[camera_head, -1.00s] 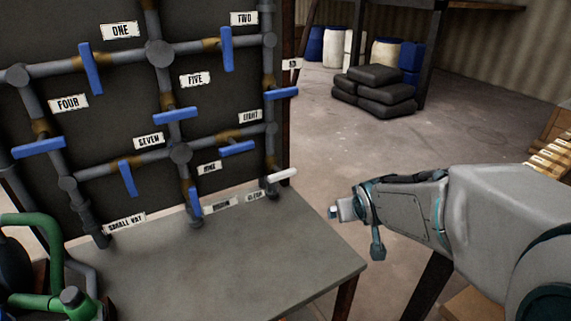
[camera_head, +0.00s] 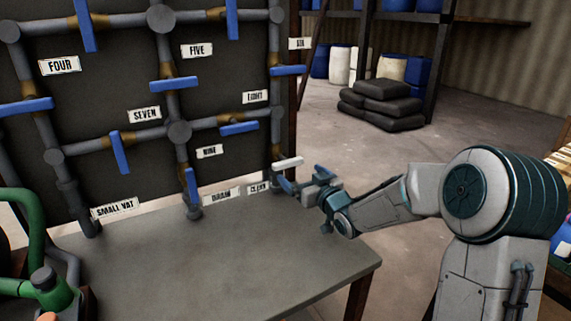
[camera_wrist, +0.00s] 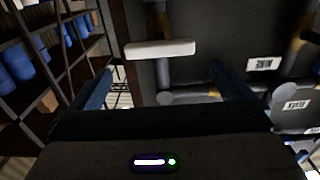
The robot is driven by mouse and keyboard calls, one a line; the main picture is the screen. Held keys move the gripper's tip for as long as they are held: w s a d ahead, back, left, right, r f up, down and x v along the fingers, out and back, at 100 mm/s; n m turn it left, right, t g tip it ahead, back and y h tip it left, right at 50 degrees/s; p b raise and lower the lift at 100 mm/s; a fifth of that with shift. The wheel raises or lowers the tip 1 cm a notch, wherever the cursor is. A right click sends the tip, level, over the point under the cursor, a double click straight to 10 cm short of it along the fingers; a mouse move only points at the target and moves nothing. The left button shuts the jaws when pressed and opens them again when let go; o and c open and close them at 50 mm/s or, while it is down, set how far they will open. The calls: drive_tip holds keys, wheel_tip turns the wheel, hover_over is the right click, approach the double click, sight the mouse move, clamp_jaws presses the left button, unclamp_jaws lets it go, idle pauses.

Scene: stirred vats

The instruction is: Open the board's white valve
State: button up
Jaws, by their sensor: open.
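The white valve handle (camera_head: 289,162) sits at the lower right of the pipe board (camera_head: 110,85), above the "CLEAN" label (camera_head: 259,188). In the wrist view the white handle (camera_wrist: 160,49) lies crosswise, above and between my two fingertips. My gripper (camera_head: 304,177) is open and empty, just below and to the right of the handle. The fingers (camera_wrist: 160,80) show on both sides in the wrist view. I cannot tell whether either finger touches the handle.
Blue valve handles (camera_head: 174,84) sit across the board, one (camera_head: 239,128) just up and left of the white one. A grey table (camera_head: 220,260) stands in front. Green pipework (camera_head: 45,285) is at the lower left. Black sacks (camera_head: 382,105) lie behind on open floor.

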sight(289, 165)
drive_tip(key=x, duration=1)
drive_tip(key=shift+w+a+b, duration=0.2)
drive_tip(key=shift+b, duration=0.15)
drive_tip(key=c, duration=0.7)
